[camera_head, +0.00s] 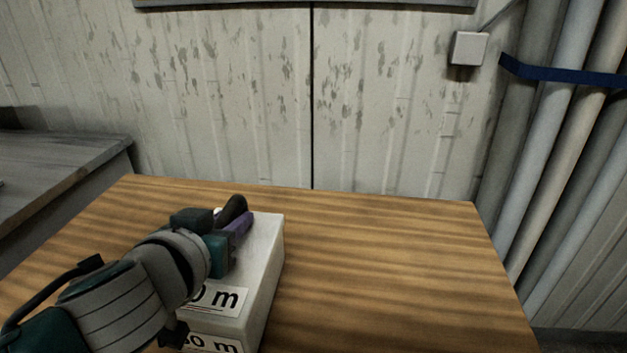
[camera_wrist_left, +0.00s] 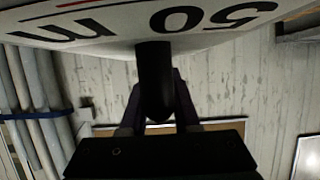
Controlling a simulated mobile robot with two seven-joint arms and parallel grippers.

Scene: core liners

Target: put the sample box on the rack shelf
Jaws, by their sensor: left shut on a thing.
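The sample box (camera_head: 264,240) is a pale grey-white block at the lower middle of the head view, over the wooden table. It bears white labels in black print; one ends in "0 m". In the left wrist view the box (camera_wrist_left: 105,38) fills the top edge, its "50 m" label upside down. My left gripper (camera_head: 238,214) reaches over the box from the left. In the wrist view its fingers (camera_wrist_left: 158,112) are shut around a black handle-like piece at the box. Whether the box touches the table is hidden. My right gripper is not in view. I cannot make out the rack shelf.
The wooden table (camera_head: 400,270) is clear to the right of the box and behind it. A grey surface (camera_head: 60,165) stands at the left. A pale stained wall (camera_head: 390,110) is behind. Thick pipes (camera_head: 545,130) with a blue band run up the right side.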

